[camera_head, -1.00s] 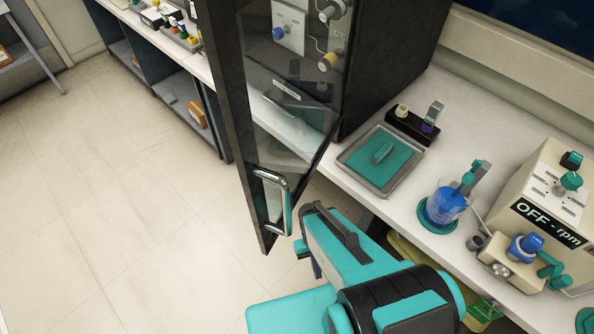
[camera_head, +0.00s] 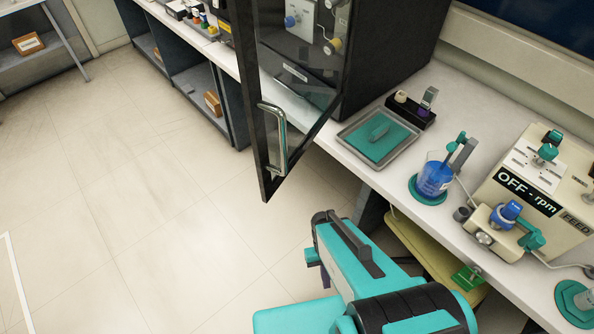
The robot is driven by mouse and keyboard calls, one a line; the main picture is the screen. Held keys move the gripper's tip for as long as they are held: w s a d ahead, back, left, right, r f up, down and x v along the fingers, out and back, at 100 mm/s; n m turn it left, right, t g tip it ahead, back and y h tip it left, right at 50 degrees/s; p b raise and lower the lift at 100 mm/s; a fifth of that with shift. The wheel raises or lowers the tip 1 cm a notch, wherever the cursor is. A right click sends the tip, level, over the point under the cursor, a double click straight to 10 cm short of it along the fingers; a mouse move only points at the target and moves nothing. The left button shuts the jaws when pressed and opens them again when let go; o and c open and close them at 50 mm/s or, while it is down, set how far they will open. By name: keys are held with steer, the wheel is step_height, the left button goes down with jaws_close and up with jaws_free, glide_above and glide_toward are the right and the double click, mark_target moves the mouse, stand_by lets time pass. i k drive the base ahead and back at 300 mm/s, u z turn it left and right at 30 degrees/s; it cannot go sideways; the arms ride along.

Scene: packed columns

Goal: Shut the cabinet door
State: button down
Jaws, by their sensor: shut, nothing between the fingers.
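The cabinet (camera_head: 395,60) is a tall black unit on the white counter, at the top middle of the head view. Its glass door (camera_head: 300,85) has a dark frame and stands open, swung out over the floor. A chrome bar handle (camera_head: 280,140) is on the door's free edge. My gripper (camera_head: 316,264) shows only as a small part beside my teal arm, below and right of the handle. It is shut, holds nothing and is apart from the door. My arm hides most of it.
A tray with a teal mat (camera_head: 350,146) lies on the counter right of the door. A beaker of blue liquid (camera_head: 435,178) and a beige machine marked OFF-rpm (camera_head: 500,168) stand further right. The tiled floor (camera_head: 140,200) at left is clear.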

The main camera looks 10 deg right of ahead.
mark_target(240, 14)
steer(key=u, duration=0.05)
steer(key=k, duration=2.05)
steer(key=u, duration=1.2)
steer(key=i, duration=1)
steer(key=z, duration=0.1)
